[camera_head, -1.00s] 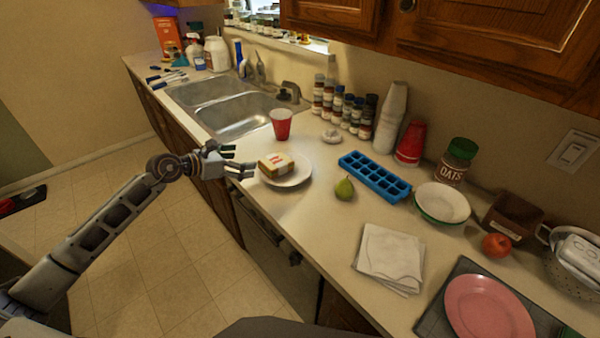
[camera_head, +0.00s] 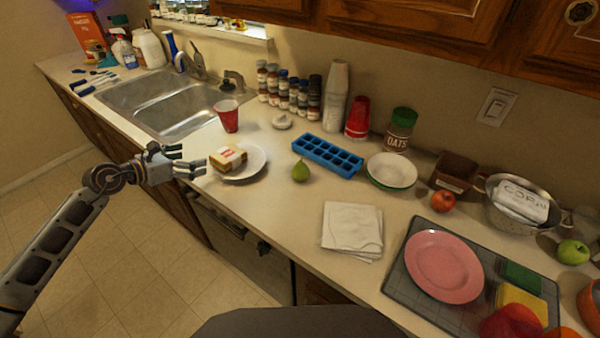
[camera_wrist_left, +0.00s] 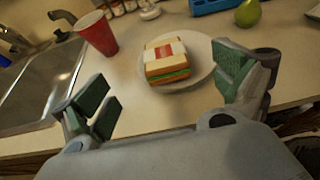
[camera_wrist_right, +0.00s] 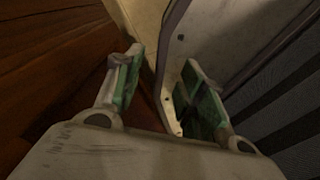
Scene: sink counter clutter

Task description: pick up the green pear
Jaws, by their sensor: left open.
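The green pear (camera_head: 300,171) stands on the counter (camera_head: 275,215), right of the plate and in front of the blue ice tray. In the left wrist view the pear (camera_wrist_left: 247,13) is at the top right, beyond the plate. My left gripper (camera_head: 190,162) is open and empty at the counter's front edge, left of the plate, well apart from the pear. Its spread fingers (camera_wrist_left: 165,92) frame the plate in the left wrist view. My right gripper (camera_wrist_right: 155,85) shows only in its own wrist view, with fingers apart and nothing between them, away from the counter objects.
A wrapped sandwich (camera_head: 227,157) sits on a white plate (camera_head: 255,165) between my left gripper and the pear. A red cup (camera_head: 228,116) stands behind it. The blue ice tray (camera_head: 328,155) is close behind the pear. Paper napkins (camera_head: 352,228) lie in front right.

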